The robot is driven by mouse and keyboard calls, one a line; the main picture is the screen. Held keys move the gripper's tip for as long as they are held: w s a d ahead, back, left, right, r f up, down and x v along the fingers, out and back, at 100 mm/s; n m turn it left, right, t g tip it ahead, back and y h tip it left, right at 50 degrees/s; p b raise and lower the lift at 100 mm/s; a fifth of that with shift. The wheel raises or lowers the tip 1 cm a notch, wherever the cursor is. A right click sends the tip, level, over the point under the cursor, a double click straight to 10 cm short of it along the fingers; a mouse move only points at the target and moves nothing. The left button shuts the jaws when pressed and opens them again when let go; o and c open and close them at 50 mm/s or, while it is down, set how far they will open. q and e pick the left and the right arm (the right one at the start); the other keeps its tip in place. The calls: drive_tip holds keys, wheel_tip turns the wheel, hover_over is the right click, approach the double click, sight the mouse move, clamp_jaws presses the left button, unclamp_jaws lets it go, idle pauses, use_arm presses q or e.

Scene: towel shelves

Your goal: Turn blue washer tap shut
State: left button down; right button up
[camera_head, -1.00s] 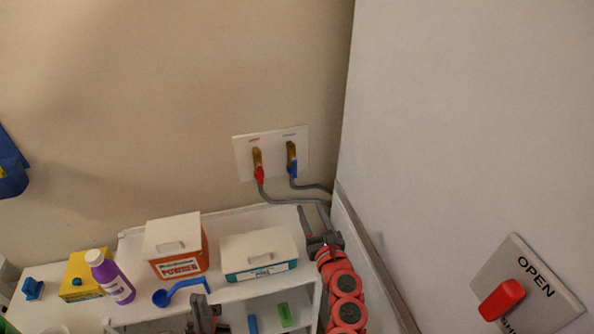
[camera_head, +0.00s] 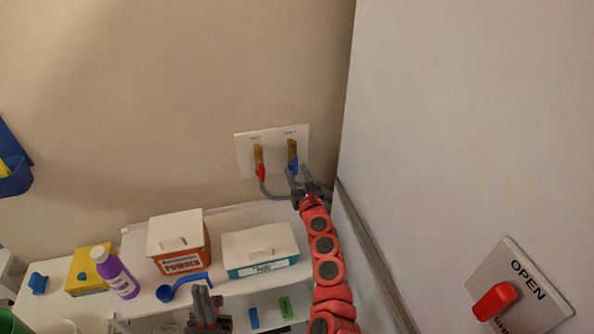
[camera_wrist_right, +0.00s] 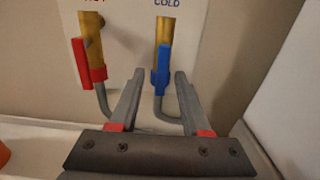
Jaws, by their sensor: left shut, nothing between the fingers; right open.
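The blue tap handle (camera_head: 293,164) hangs from a brass valve under the COLD label on a white wall plate (camera_head: 246,170). In the right wrist view the blue handle (camera_wrist_right: 159,80) points down, in line with its valve. My right gripper (camera_head: 298,171) is open just below and in front of it. In the right wrist view the fingers (camera_wrist_right: 159,76) stand either side of the blue handle, apart from it, with the right fingertip nearer. My left gripper (camera_head: 203,291) is shut and empty, low in front of the shelf.
A red-handled hot tap (camera_head: 261,171) is close on the left. Grey hoses run below both taps. An orange powder box (camera_head: 181,262), a teal-and-white box (camera_head: 258,270) and a purple bottle (camera_head: 118,282) stand on the shelf top. A grey-white wall rises at right.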

drive_tip(key=shift+w, duration=0.45)
clamp_jaws()
